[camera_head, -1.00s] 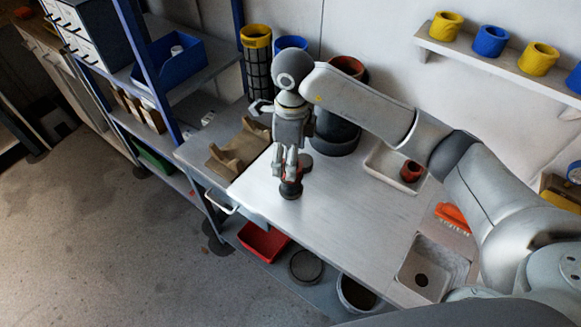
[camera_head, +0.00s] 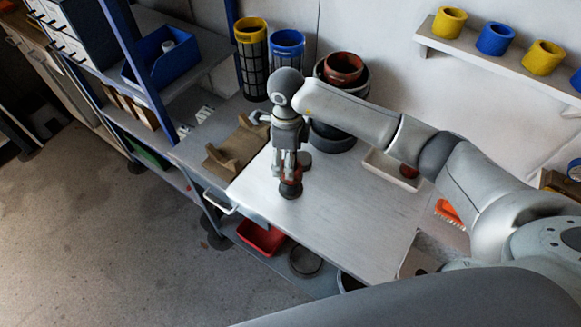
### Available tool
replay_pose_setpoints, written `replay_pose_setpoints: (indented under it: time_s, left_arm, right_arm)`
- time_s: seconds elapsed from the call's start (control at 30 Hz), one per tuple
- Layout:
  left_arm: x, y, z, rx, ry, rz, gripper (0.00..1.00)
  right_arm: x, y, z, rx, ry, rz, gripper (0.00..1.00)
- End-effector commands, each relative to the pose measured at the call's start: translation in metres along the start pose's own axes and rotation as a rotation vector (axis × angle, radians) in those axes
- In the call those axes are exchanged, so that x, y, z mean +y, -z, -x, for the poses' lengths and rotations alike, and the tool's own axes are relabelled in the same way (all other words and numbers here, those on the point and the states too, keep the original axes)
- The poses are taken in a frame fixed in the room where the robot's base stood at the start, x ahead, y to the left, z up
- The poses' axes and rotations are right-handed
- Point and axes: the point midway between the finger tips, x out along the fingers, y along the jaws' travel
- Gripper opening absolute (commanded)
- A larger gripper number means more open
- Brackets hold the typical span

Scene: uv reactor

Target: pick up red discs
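A small red disc (camera_head: 290,178) sits at a dark round base (camera_head: 290,191) near the left front edge of the metal bench. My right gripper (camera_head: 290,175) points straight down at it, with its fingers at the red piece. The fingers partly hide the disc, and I cannot tell whether they are closed on it. A dark round disc (camera_head: 304,160) lies just behind the fingers. Another small red piece (camera_head: 409,171) shows in a pale tray (camera_head: 378,163), partly hidden by my arm. My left gripper is not in view.
A brown two-pronged holder (camera_head: 236,147) stands left on the bench. Yellow-topped (camera_head: 251,55) and blue-topped (camera_head: 286,60) mesh cylinders and a dark bin holding a reddish pot (camera_head: 343,67) stand behind. An orange brush (camera_head: 448,211) lies right. The bench's front middle (camera_head: 340,225) is clear.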

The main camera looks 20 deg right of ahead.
Motion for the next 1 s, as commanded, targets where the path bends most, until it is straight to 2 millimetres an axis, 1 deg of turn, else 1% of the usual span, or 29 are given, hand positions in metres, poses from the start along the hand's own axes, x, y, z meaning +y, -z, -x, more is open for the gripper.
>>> replay_pose_setpoints:
  time_s: [0.03,0.1,0.17,0.2,0.3,0.43,0.6,0.9,0.97,1.0]
  left_arm:
    - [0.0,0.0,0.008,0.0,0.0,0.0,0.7]
    - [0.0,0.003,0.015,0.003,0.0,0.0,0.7]
    - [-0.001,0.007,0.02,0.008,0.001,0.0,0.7]
    - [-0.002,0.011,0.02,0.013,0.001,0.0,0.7]
    - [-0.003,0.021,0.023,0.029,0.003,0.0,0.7]
    - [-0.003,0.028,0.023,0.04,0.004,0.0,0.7]
    - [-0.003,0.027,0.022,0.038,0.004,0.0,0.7]
    - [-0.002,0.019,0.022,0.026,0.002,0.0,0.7]
    - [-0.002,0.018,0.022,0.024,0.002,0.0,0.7]
    - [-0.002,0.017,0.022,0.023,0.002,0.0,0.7]
  right_arm:
    - [0.0,0.003,-0.003,0.004,-0.006,-0.002,0.76]
    - [-0.002,0.005,-0.013,0.004,-0.006,-0.003,0.76]
    - [-0.004,0.006,-0.021,0.004,-0.005,-0.002,0.76]
    - [-0.004,0.005,-0.028,0.003,-0.005,-0.002,0.76]
    - [-0.004,0.005,-0.039,0.002,-0.003,-0.001,0.76]
    - [-0.004,0.005,-0.044,0.0,-0.001,0.001,0.76]
    - [-0.004,0.005,-0.044,0.0,-0.001,0.0,0.75]
    - [-0.005,0.005,-0.044,0.001,-0.001,0.0,0.36]
    - [-0.005,0.005,-0.044,0.001,-0.001,0.0,0.28]
    - [-0.005,0.005,-0.043,0.0,-0.001,0.0,0.27]
